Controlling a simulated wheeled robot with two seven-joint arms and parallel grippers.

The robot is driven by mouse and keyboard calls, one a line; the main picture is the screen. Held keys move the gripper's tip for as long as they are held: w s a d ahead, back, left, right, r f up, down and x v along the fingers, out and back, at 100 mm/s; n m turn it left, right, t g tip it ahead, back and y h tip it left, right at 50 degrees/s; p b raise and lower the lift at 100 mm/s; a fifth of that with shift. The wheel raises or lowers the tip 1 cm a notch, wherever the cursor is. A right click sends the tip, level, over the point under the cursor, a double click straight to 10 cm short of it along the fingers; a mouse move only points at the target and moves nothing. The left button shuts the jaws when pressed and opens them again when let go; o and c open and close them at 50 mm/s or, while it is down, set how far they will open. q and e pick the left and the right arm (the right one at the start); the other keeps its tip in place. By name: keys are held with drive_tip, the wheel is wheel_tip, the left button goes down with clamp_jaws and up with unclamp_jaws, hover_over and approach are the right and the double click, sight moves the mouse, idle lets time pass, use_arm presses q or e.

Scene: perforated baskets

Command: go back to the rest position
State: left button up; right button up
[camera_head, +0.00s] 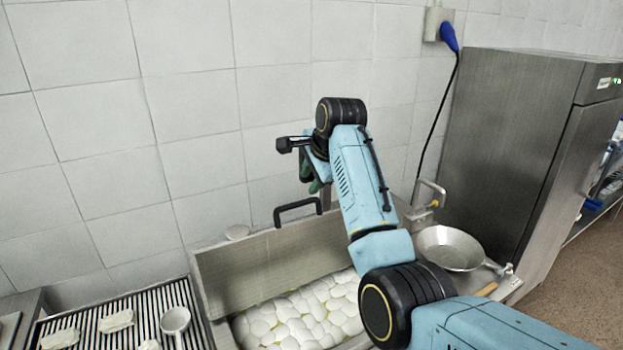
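My blue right arm comes in from the lower right and reaches up and across toward the tiled wall. My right gripper (312,178) is at the arm's far end, above the metal vat. It is mostly hidden behind the wrist and forearm, and only dark parts of it show, so its opening cannot be seen. No object is visible in it. My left gripper and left arm are not in view.
Below the arm is a steel vat (258,262) with a black handle (295,209) and many white rounded pieces. A slatted grill (142,310) is at lower left. A metal pan (450,248) and a steel cabinet (500,140) stand right. The tiled wall is close behind.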

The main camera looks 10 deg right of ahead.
drive_tip(key=shift+f, duration=0.1)
drive_tip(key=s+d+f+n+g+h, duration=0.1)
drive_tip(key=s+d+f+n, duration=0.25)
drive_tip(key=s+f, duration=0.65)
drive_tip(key=s+d+f+n+h, duration=0.1)
drive_tip(key=s+d+f+n, duration=0.25)
drive_tip(key=s+f, duration=0.65)
drive_tip(key=s+f+n+g, duration=0.1)
drive_tip(key=s+f+n, duration=0.15)
drive_tip(key=s, duration=0.55)
drive_tip(key=s+a+f+n, duration=0.1)
drive_tip(key=s+n, duration=0.3)
drive_tip(key=s, duration=0.4)
drive_tip(key=s+f+n+g, duration=0.15)
drive_tip(key=s+n, duration=0.25)
drive_tip(key=s, duration=0.5)
wheel_tip(320, 180, down, 32)
drive_tip(key=s+b, duration=0.1)
drive_tip(key=b, duration=0.7)
drive_tip(key=s+d+f+g+b, duration=0.1)
drive_tip(key=s+f+b, duration=0.2)
drive_tip(key=s+f, duration=0.5)
drive_tip(key=s+d+f+g+b, duration=0.1)
drive_tip(key=s+f+b, duration=0.3)
drive_tip(key=s+f, duration=0.5)
wheel_tip(320, 180, down, 6)
drive_tip(key=shift+d+f, duration=0.15)
drive_tip(key=shift+d, duration=0.15)
